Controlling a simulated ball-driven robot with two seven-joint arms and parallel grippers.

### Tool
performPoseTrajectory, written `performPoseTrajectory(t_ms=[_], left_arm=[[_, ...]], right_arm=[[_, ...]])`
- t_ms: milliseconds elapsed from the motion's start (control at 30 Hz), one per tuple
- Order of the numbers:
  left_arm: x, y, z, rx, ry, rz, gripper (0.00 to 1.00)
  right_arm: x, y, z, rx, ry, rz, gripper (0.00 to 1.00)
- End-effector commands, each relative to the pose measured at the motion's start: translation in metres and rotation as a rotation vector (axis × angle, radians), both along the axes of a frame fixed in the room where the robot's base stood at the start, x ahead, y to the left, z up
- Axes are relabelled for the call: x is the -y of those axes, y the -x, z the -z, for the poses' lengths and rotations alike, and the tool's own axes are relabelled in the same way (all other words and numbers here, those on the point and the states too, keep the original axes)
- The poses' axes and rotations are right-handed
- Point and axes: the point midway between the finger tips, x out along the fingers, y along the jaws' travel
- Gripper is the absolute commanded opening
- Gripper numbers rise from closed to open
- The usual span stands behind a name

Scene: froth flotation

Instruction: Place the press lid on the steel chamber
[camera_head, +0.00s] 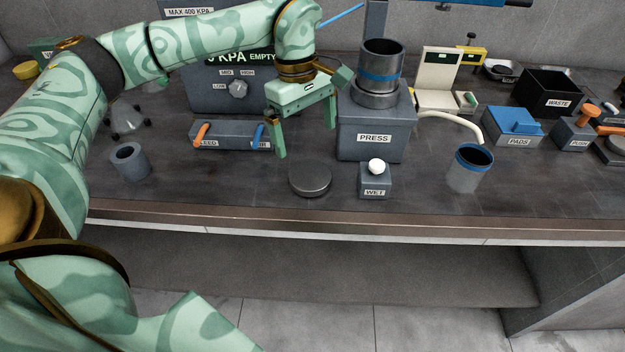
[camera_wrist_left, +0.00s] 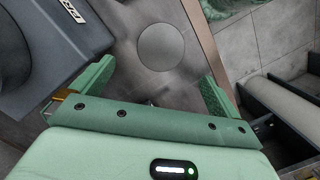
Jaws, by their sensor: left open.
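The press lid, a flat dark grey disc (camera_head: 310,181), lies on the bench near its front edge. It also shows in the left wrist view as a round grey disc (camera_wrist_left: 160,47), ahead of and between my fingers. The steel chamber (camera_head: 381,66), an open cylinder with a blue band, stands upright on the grey PRESS block (camera_head: 374,139). My left gripper (camera_head: 307,138) is open and empty, above and slightly behind the lid and left of the PRESS block. My right gripper is in no view.
A WET box with a white knob (camera_head: 376,166) stands right of the lid, and a blue-rimmed cup (camera_head: 470,167) is further right. A valve block with orange and blue levers (camera_head: 232,135) lies behind left. A small grey cup (camera_head: 130,161) stands left. Bench between it and the lid is clear.

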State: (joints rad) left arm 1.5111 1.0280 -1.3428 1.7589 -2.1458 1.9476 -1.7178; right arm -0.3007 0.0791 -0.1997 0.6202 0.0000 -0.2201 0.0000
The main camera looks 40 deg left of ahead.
Motion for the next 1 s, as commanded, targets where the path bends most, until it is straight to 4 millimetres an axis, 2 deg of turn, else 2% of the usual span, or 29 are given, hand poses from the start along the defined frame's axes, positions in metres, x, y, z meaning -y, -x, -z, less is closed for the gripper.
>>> performPoseTrajectory(t_ms=[33, 100, 433, 700, 933, 1000], left_arm=[[0.002, 0.001, 0.018, -0.006, 0.001, 0.001, 1.0], [0.004, 0.001, 0.031, -0.004, 0.0, 0.0, 1.0], [0.008, 0.002, 0.057, 0.001, 0.001, -0.001, 1.0], [0.012, 0.005, 0.099, -0.001, 0.001, -0.001, 1.0], [0.012, 0.005, 0.099, 0.002, 0.0, -0.001, 1.0], [0.012, 0.005, 0.099, 0.002, 0.0, -0.001, 0.81]], right_arm=[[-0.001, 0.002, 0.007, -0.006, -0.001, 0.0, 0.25], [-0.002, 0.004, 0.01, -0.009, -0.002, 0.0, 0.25], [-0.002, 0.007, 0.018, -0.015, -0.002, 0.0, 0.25], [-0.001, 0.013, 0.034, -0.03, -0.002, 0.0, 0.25], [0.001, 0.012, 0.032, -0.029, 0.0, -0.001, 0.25], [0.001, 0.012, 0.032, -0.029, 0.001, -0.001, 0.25]])
